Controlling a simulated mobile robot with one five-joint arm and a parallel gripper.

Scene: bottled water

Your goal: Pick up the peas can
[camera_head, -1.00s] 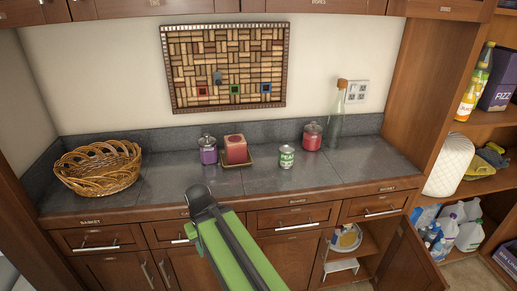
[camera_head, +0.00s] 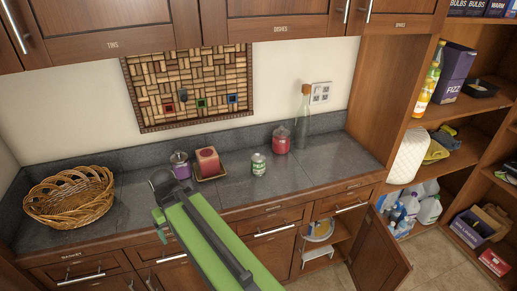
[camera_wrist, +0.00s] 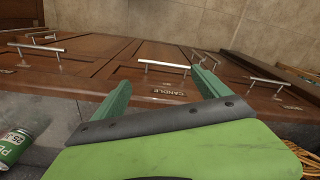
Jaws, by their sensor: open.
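The peas can (camera_head: 258,164), small with a green and white label and a metal top, stands upright on the dark grey counter (camera_head: 245,190), near its middle. It also shows at the left edge of the wrist view (camera_wrist: 14,146), partly cut off. My gripper (camera_wrist: 162,80) shows in the wrist view as two green fingers spread wide apart. It is open and empty, over drawer fronts with bar handles, with the can off to its left.
A red jar (camera_head: 281,139) and a glass bottle (camera_head: 303,115) stand behind and right of the can. A red candle on a tray (camera_head: 208,163), a purple jar (camera_head: 181,166) and a wicker basket (camera_head: 70,197) are to its left. A lower cabinet door (camera_head: 383,262) hangs open at right.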

